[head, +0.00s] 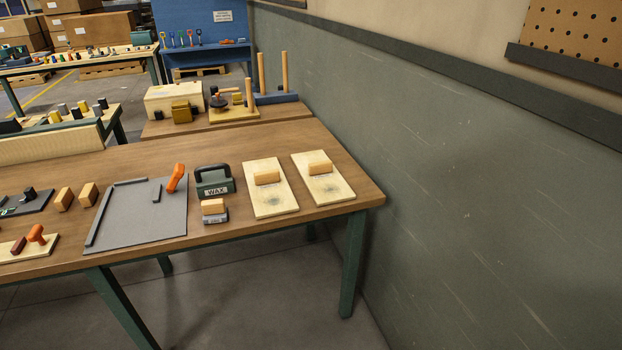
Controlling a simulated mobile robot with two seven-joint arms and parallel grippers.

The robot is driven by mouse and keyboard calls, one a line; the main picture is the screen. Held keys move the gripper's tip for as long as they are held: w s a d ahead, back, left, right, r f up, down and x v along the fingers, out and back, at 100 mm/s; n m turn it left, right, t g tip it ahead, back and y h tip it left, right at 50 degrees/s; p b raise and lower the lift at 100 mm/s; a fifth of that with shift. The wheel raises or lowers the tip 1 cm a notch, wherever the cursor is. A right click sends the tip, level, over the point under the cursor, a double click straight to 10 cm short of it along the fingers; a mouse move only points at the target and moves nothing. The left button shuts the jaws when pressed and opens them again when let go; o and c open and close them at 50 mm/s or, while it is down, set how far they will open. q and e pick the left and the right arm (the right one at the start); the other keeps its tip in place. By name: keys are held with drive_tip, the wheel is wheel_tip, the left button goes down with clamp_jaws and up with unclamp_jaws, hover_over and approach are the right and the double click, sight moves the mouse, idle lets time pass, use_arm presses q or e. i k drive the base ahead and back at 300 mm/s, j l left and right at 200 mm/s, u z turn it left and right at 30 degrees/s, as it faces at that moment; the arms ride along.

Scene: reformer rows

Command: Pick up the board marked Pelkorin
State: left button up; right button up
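Two pale wooden boards lie side by side on the right end of the brown table, the left board (257,204) and the right board (336,190). Faint small marks show on both boards but are too small to read, so I cannot tell which, if either, is marked Pelkorin. A smaller pale board (13,249) with an orange-handled tool and a dark red block lies at the table's left front. Neither of my grippers is in view.
The brown table (300,140) ends at a green wall on the right. A green case labelled WAX (215,181), a small block on a grey base (214,211), and a grey plate (140,215) with an orange-handled tool (175,178) stand left of the two boards. Floor is clear in front.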

sight(325, 184)
drive_tip(key=i+j, duration=0.7)
drive_tip(key=i+j+z, duration=0.25)
drive_tip(key=z, duration=1.3)
drive_tip(key=k+j, duration=0.05)
